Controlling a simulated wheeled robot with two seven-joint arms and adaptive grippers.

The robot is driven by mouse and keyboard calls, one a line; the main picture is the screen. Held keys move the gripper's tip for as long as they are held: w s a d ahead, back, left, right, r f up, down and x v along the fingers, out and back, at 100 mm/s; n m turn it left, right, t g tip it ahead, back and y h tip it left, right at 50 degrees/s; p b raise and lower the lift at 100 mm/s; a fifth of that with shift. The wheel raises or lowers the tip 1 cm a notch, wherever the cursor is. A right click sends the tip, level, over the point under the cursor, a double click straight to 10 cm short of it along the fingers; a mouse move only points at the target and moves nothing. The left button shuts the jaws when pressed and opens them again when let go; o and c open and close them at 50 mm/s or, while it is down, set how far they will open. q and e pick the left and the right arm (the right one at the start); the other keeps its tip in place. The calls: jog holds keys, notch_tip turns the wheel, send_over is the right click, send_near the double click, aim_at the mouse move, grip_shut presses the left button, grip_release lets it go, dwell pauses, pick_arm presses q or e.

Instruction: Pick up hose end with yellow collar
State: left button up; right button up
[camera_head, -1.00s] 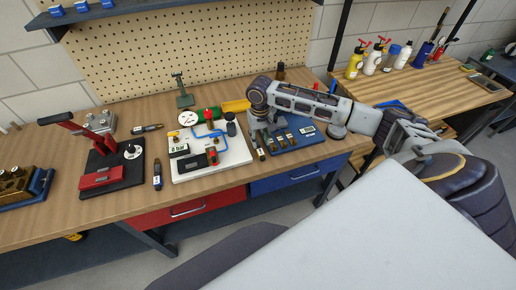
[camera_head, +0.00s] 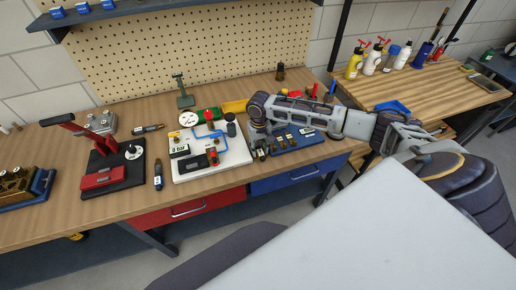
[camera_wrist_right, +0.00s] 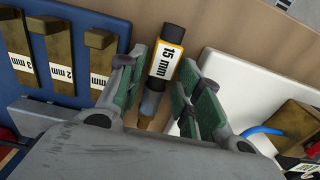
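The hose end with the yellow collar (camera_wrist_right: 172,50) shows in the right wrist view as a dark tube with a white "15 mm" label, a yellow band and a brass lower part. My right gripper (camera_wrist_right: 167,88) is open, with one green-padded finger on each side of the tube. The tube lies between the fingers, with a visible gap at least on the right. In the head view my right gripper (camera_head: 257,137) points down between the white board and the blue tray, and largely hides this hose end. My left gripper is not in view.
The white board (camera_head: 235,160) with a gauge and blue pipe stands left of the gripper. The blue tray (camera_head: 310,149) with brass gauge blocks (camera_wrist_right: 58,62) is on the other side. A red-handled press (camera_head: 105,165) and other dark tubes (camera_head: 157,175) lie further left.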

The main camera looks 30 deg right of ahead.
jog(key=shift+f, duration=0.5)
grip_shut()
